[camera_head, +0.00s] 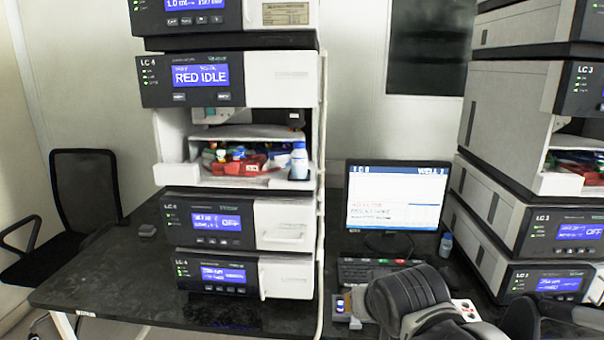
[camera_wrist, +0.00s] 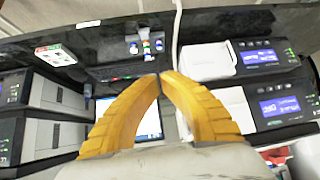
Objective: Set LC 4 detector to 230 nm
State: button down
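The LC 4 stack stands left of centre in the head view. Its upper module (camera_head: 255,80) has a blue display reading RED IDLE. Below the open vial bay, one module (camera_head: 235,222) shows OFF at the right of its display. The lowest module (camera_head: 245,274) has a blue display with text too small to read. I cannot tell which module is the detector. In the wrist view, two LC 4 displays (camera_wrist: 260,57) (camera_wrist: 280,107) appear at the right. My gripper (camera_wrist: 163,75) has yellow fingers meeting at the tips, with nothing visible between them, apart from the modules.
A monitor (camera_head: 396,203) and keyboard (camera_head: 378,272) stand right of the LC 4 stack. A small holder with coloured caps (camera_head: 341,306) lies on the dark bench (camera_head: 110,275). The LC 3 stack (camera_head: 520,150) stands at right. A black chair (camera_head: 85,190) is at left.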

jog(key=s+d+f+g, duration=0.1)
jog(key=s+d, duration=0.2)
jog(key=s, duration=0.4)
jog(key=s+d+f+g, duration=0.1)
jog(key=s+d, duration=0.3)
jog(key=s, duration=0.3)
jog(key=shift+s+f, duration=0.15)
jog(key=shift+s, duration=0.15)
